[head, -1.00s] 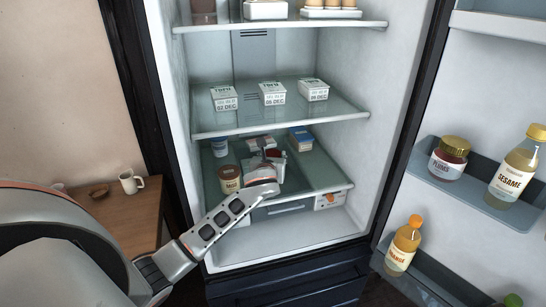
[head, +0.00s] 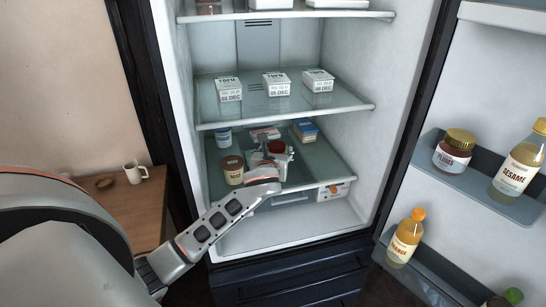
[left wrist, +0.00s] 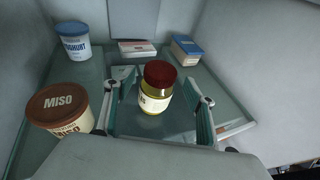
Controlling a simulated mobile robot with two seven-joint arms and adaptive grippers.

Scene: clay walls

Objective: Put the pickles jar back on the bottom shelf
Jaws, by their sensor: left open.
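The pickles jar, with a dark red lid and a yellow-green body, stands on the glass bottom shelf (head: 322,168) of the open fridge. Its lid (head: 276,146) shows in the head view; my gripper hides most of its body there. In the left wrist view the jar (left wrist: 155,95) is upright between my fingers, its label only partly readable. My left gripper (head: 270,160) reaches into the fridge over the shelf's front. In the left wrist view its fingers (left wrist: 160,108) are open, one on each side of the jar, with gaps showing. My right gripper is not in view.
A miso tub (head: 232,170) stands close left of the gripper. The shelf with tofu packs (head: 277,84) is above. Free glass lies to the right.

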